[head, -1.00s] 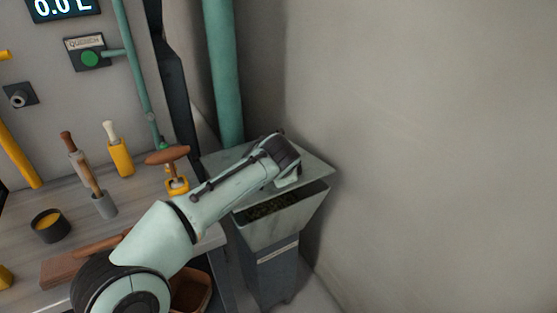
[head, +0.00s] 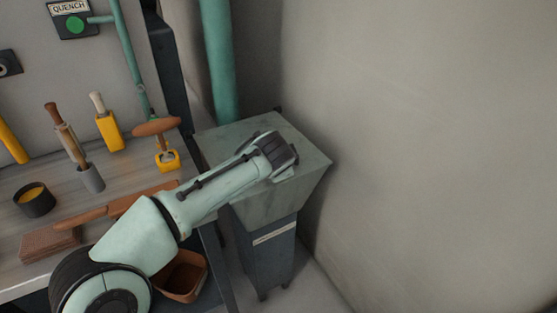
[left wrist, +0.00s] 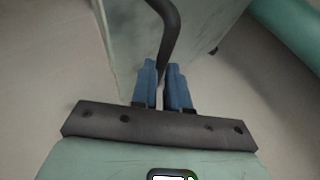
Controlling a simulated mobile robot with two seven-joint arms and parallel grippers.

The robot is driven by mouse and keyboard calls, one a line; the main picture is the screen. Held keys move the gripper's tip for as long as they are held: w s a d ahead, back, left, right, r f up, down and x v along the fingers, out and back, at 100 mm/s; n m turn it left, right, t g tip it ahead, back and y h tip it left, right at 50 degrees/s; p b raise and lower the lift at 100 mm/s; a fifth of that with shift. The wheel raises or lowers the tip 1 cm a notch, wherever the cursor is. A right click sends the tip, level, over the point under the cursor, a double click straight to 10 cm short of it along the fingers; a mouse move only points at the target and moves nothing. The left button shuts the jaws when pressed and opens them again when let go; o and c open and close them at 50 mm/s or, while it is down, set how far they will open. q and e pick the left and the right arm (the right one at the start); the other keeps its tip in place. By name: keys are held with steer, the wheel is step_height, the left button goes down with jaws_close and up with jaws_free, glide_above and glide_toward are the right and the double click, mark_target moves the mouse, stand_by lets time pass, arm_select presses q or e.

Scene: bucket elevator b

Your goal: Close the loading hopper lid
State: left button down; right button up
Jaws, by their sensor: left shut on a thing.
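The loading hopper (head: 270,208) is a grey-green funnel on a dark stand against the wall. Its flat lid (head: 225,138) lies over the top, and no opening shows between lid and hopper in the head view. My left arm reaches across the lid, with its dark wrist end over the right part; the fingers are hidden there. In the left wrist view, the blue fingers of my left gripper (left wrist: 161,85) are shut on a dark curved handle (left wrist: 170,35) beside a pale green panel (left wrist: 125,45). My right gripper is not in view.
A workbench (head: 120,180) at the left holds tools, a dark cup (head: 35,200) and a brown block (head: 50,243). A green pipe (head: 217,60) rises behind the hopper. A brown bin (head: 182,275) sits below the bench. A bare wall closes the right side.

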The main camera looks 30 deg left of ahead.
arm_select(q)
steer(key=f, duration=0.2)
steer(key=shift+s+d+f+g, duration=0.25)
steer(key=shift+d+f+g, duration=0.05)
steer(key=shift+d+f, duration=0.1)
steer(key=c, duration=1.1)
jaws_free()
steer(key=p+v, duration=0.1)
steer(key=v, duration=0.3)
steer(key=p+v, duration=0.1)
steer(key=v, duration=0.4)
steer(key=a+p+v, duration=0.1)
steer(key=v, duration=0.4)
steer(key=shift+r, duration=0.4)
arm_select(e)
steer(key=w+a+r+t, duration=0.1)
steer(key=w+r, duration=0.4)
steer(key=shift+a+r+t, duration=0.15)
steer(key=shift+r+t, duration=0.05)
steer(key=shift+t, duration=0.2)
arm_select(q)
steer(key=shift+w, duration=0.1)
